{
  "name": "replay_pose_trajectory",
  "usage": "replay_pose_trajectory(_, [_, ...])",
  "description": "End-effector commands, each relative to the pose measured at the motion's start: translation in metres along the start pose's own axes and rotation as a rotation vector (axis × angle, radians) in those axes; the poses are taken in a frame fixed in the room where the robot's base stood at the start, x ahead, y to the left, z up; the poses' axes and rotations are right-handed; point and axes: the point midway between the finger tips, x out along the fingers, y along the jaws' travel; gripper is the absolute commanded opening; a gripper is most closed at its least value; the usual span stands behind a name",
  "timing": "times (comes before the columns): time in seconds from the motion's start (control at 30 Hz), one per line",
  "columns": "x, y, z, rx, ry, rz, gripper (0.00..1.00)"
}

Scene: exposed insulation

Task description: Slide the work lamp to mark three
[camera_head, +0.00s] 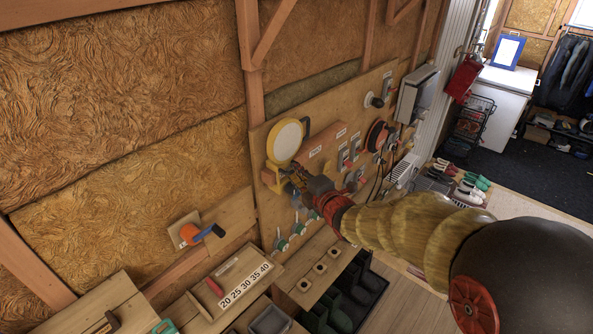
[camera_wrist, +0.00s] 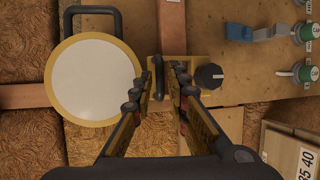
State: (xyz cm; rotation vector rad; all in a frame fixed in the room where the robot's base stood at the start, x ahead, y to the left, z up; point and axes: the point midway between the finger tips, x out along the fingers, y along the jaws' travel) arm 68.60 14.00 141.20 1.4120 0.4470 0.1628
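The work lamp (camera_head: 285,140) is a round pale disc in a yellow rim, mounted on the wooden wall board. It fills the left of the wrist view (camera_wrist: 95,80), with a dark frame behind its top. A yellow bracket (camera_wrist: 190,70) with a dark upright handle (camera_wrist: 157,66) and a black knob (camera_wrist: 209,77) sits right of the disc. My gripper (camera_wrist: 160,84) has its fingers apart, one on each side of the handle; the right finger seems clear, and I cannot tell whether the left touches. In the head view my gripper (camera_head: 291,172) is just below the lamp. I cannot make out a mark three.
The board (camera_head: 262,135) also carries switches, a red-and-black reel (camera_head: 376,136) and a grey box (camera_head: 417,93). Green-based fittings (camera_head: 281,243) hang below. A numbered box (camera_head: 245,285) and an orange-and-blue crank (camera_head: 201,233) are lower left. Open floor lies at right.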

Motion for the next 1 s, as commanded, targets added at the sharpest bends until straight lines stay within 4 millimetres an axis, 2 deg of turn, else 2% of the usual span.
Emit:
replay_pose_trajectory(0.13, [0.0074,-0.0005,-0.0003,0.000,0.000,-0.001,0.16])
replay_pose_trajectory(0.4, [0.0085,-0.0004,-0.0001,0.000,-0.001,0.000,0.16])
replay_pose_trajectory(0.7, [0.0083,-0.0004,0.0000,0.001,-0.001,0.000,0.00])
replay_pose_trajectory(1.0, [0.0082,-0.0007,0.0000,0.000,-0.001,-0.001,0.00])
